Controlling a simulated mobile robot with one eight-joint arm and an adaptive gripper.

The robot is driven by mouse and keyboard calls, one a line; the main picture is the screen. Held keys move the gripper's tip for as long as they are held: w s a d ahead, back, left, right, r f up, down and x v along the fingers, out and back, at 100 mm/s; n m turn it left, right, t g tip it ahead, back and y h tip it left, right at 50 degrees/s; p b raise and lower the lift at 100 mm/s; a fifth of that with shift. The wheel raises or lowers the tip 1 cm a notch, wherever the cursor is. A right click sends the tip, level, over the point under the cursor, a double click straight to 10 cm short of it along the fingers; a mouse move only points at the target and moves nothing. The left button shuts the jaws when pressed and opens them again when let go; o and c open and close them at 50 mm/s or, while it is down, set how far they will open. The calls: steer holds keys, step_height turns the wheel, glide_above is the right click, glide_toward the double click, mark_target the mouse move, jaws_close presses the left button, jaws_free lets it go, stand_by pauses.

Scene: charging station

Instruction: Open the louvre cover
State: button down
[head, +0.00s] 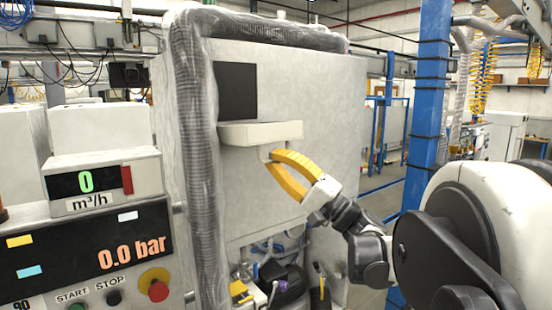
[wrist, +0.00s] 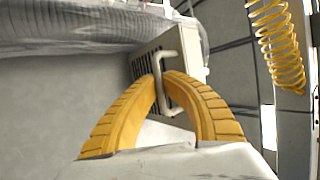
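The louvre cover (head: 262,132) is a cream panel that sticks out, about level, from the pale cabinet just below a dark square opening (head: 236,91). In the wrist view its slatted face (wrist: 143,64) and its light bracket handle (wrist: 172,106) show. My gripper (head: 271,157) is under the cover, its yellow fingers bowed and their tips close together. In the wrist view the tips (wrist: 161,77) sit at the handle, one on each side of its bar, and look shut on it. The exact contact is partly hidden.
A thick ribbed hose (head: 195,160) runs up the cabinet's left edge and across its top. A control panel with a red knob (head: 155,287) is at the left. A blue post (head: 428,110) stands at the right. Cables and machine parts fill the space below the cabinet.

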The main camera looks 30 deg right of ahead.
steer(key=shift+w+f, duration=0.1)
steer(key=shift+f, duration=0.25)
stand_by(0.3)
steer(key=c, duration=1.6)
jaws_free()
steer(key=shift+a, duration=0.1)
steer(key=shift+o, duration=0.2)
steer(key=v, duration=1.2)
